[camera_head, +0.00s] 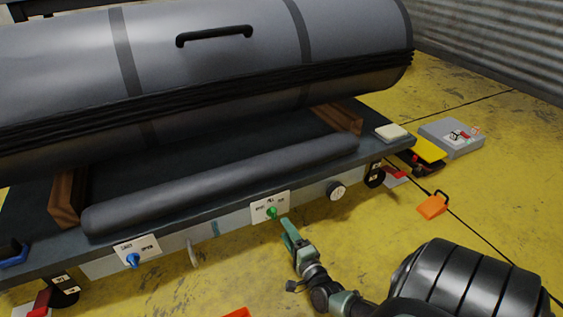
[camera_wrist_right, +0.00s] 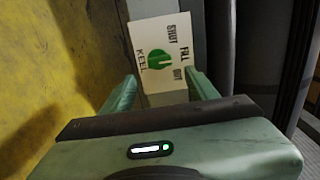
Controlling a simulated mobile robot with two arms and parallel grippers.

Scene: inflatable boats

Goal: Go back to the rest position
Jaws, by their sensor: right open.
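My right gripper (camera_head: 289,228) is just in front of the bench's front edge, close to a green knob (camera_head: 271,212) on a white plate (camera_head: 261,204). In the right wrist view the gripper (camera_wrist_right: 162,82) is open and empty. Its two green fingers stand apart at either side of the lower part of the plate (camera_wrist_right: 143,28), with the green knob (camera_wrist_right: 161,57) just beyond and between the tips. The plate carries words such as SHUT, FILL, OUT and KEEL. I cannot tell the exact gap to the knob. My left gripper is not in view.
A grey inflatable boat tube (camera_head: 215,55) lies over the bench (camera_head: 215,150) on wooden chocks (camera_head: 67,195). A blue knob (camera_head: 132,260) and a gauge (camera_head: 337,191) are on the bench front. An orange object (camera_head: 432,206) and a grey case (camera_head: 452,138) lie on the yellow floor at right.

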